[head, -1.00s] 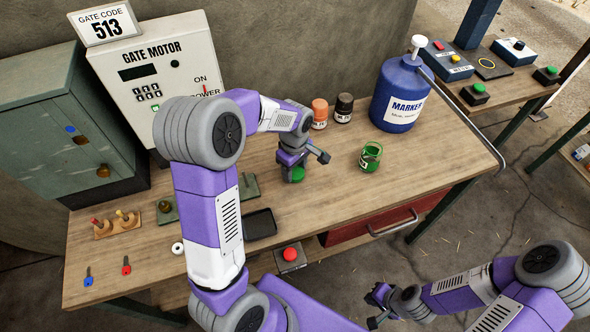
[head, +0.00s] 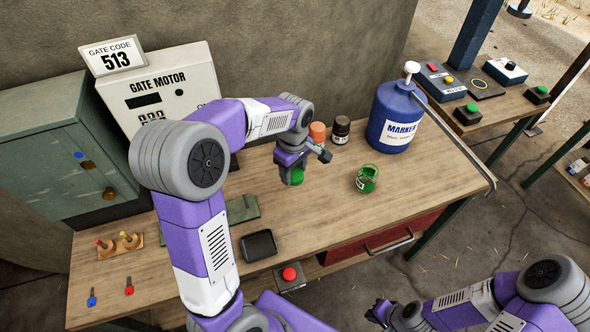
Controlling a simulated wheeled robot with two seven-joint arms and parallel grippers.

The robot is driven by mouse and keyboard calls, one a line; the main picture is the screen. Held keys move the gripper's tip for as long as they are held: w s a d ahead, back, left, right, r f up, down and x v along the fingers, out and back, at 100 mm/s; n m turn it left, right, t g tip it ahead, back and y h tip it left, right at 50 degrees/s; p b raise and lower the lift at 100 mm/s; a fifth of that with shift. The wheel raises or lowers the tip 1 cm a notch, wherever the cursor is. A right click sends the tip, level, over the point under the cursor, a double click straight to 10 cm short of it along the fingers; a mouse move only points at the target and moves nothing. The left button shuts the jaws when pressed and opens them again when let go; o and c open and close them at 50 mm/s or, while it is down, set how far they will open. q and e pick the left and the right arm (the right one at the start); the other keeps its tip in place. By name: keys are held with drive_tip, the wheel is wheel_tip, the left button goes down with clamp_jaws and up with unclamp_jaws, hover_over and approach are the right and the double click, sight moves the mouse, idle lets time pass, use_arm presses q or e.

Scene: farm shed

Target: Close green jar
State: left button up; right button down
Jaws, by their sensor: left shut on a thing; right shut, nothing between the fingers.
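The green jar (head: 366,180) stands open and upright on the wooden workbench, right of the middle. My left gripper (head: 296,173) is to the left of the jar, pointing down. It is shut on a round green lid (head: 297,178), which shows below the fingers and appears to be off the bench. The lid and the jar are clearly apart. My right gripper (head: 379,311) is low in the picture, in front of the bench, shut and empty; its fingers are small and dark there.
An orange-capped jar (head: 317,133) and a dark jar (head: 341,130) stand behind my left gripper. A blue marker jug (head: 398,115) stands behind the green jar. A black tray (head: 259,245) and a red button (head: 289,274) are nearer. The workbench (head: 420,180) is clear around the green jar.

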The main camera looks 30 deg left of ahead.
use_arm(q)
drive_tip(key=shift+w+d+f+m, duration=0.1)
drive_tip(key=shift+d+f+m, duration=0.25)
drive_tip(key=shift+m, duration=0.35)
drive_tip(key=d+f+m, duration=0.1)
drive_tip(key=d+m, duration=0.1)
drive_tip(key=m, duration=0.2)
drive_tip(key=w+d+f+m, duration=0.1)
drive_tip(key=d+f+m, duration=0.1)
drive_tip(key=d+m, duration=0.1)
drive_tip(key=d+f+m, duration=0.2)
drive_tip(key=m, duration=0.3)
drive_tip(key=shift+w+d+f, duration=0.1)
drive_tip(key=shift+w+d, duration=0.05)
drive_tip(key=shift+d, duration=0.05)
drive_tip(key=shift+d+f+m, duration=0.3)
drive_tip(key=shift+d+m, duration=0.2)
drive_tip(key=shift+m, duration=0.5)
